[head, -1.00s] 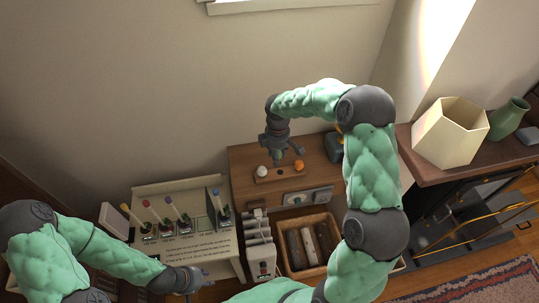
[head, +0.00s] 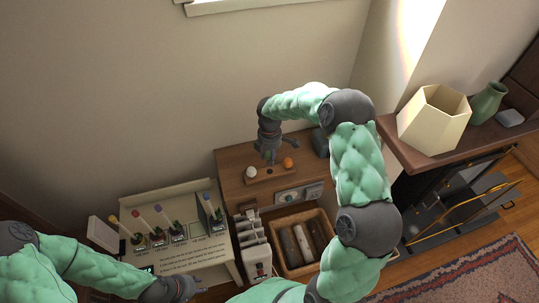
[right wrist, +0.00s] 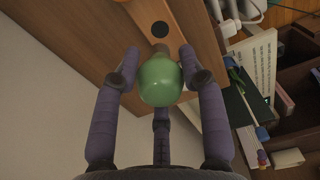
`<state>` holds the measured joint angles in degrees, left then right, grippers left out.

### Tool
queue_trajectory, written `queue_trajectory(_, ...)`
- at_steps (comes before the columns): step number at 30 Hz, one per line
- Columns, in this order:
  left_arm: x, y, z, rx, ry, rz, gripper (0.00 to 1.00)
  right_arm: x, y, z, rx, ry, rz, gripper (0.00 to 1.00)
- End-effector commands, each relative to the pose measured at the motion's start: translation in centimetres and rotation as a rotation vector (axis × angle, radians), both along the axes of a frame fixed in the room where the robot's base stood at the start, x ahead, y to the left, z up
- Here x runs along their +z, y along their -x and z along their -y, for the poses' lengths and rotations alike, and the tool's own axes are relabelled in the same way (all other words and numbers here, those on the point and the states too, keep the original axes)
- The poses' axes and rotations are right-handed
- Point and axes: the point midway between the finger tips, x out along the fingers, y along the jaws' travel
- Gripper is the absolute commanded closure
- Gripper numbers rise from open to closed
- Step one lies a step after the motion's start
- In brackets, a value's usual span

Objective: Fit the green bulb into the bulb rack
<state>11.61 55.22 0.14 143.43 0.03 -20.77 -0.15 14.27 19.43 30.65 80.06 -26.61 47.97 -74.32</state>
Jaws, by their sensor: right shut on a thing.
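The bulb rack (head: 262,182) is a small wooden block on the brown cabinet top. A white bulb (head: 250,172) stands at its left and an orange bulb (head: 288,162) at its right. My right gripper (head: 271,161) points down over the rack's middle, between those bulbs. In the right wrist view its fingers are closed around the green bulb (right wrist: 160,82), whose tan neck points toward the wooden rack (right wrist: 190,30). I cannot tell whether the neck touches the rack. My left gripper (head: 190,287) is low left, its fingers unclear.
A cream stand (head: 190,257) with several coloured-tipped items is left of the cabinet (head: 230,160). A wooden box (head: 285,270) of rolls sits below the cabinet's front. A dark device (head: 320,142) is right of the rack. A cream hexagonal pot (head: 433,122) stands on the right shelf.

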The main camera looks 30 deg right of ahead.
Motion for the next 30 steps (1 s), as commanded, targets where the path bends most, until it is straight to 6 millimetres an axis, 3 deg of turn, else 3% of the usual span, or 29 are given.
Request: queue_trajectory(30, -3.4, 0.0, 0.0, 0.000, 0.000, 0.000, 0.68, -4.5, 0.0, 0.0, -0.001, 0.000, 0.000, 0.93)
